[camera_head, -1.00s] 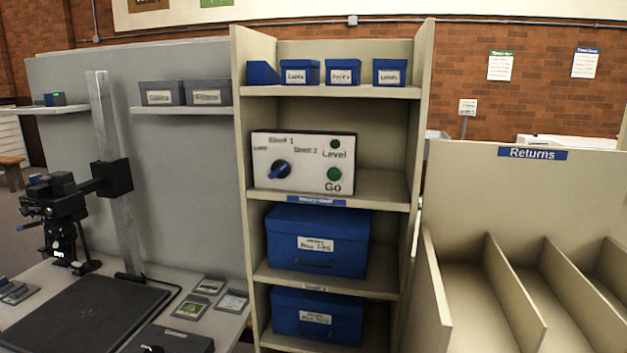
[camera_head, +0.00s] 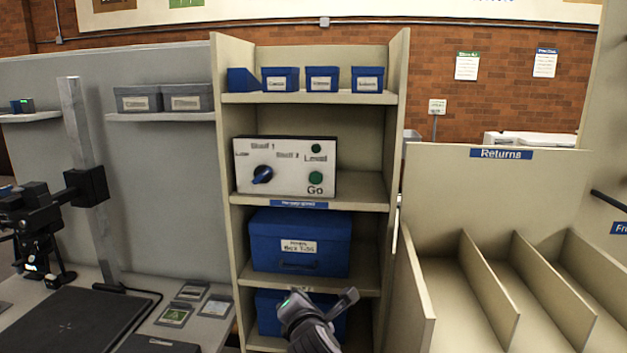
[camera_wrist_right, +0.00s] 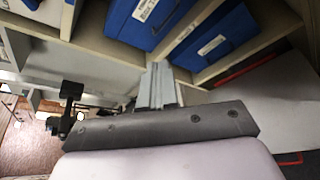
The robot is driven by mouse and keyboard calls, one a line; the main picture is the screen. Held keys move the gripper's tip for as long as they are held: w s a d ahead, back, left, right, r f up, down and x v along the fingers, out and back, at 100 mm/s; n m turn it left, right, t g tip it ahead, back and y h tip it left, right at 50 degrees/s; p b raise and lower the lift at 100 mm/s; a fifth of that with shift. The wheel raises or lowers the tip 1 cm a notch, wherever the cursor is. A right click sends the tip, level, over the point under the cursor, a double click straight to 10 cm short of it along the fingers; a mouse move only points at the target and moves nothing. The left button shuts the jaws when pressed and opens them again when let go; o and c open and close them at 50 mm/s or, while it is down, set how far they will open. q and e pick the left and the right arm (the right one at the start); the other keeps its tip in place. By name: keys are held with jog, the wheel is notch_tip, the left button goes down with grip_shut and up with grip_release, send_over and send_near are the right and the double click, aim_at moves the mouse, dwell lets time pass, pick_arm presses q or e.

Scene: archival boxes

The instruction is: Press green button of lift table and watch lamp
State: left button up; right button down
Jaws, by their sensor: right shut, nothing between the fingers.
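A white control panel (camera_head: 285,184) stands on the middle shelf of the tall shelf unit in the head view. The green button (camera_head: 315,178), marked Go, is at its lower right. A blue knob (camera_head: 262,174) sits at the panel's left. My right arm shows at the bottom of the head view, in front of the lower blue box and well below the panel. In the right wrist view my right gripper (camera_wrist_right: 157,86) is shut and empty. My left gripper is out of view.
The shelf unit (camera_head: 222,200) has side walls around the panel. A blue box (camera_head: 300,242) is on the shelf below, with another (camera_head: 267,315) under it. A Returns rack (camera_head: 500,175) stands at right. A desk with a black board (camera_head: 65,325) is at left.

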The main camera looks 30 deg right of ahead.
jog(key=w+d+r+n+h, duration=0.1)
jog(key=w+r+n+h, duration=0.1)
jog(key=r, duration=0.8)
jog(key=w+d+r+n+h, duration=0.2)
jog(key=r+n+h, duration=0.1)
jog(key=r, duration=0.7)
jog(key=shift+n+p, duration=0.4)
jog(key=shift+n, duration=0.1)
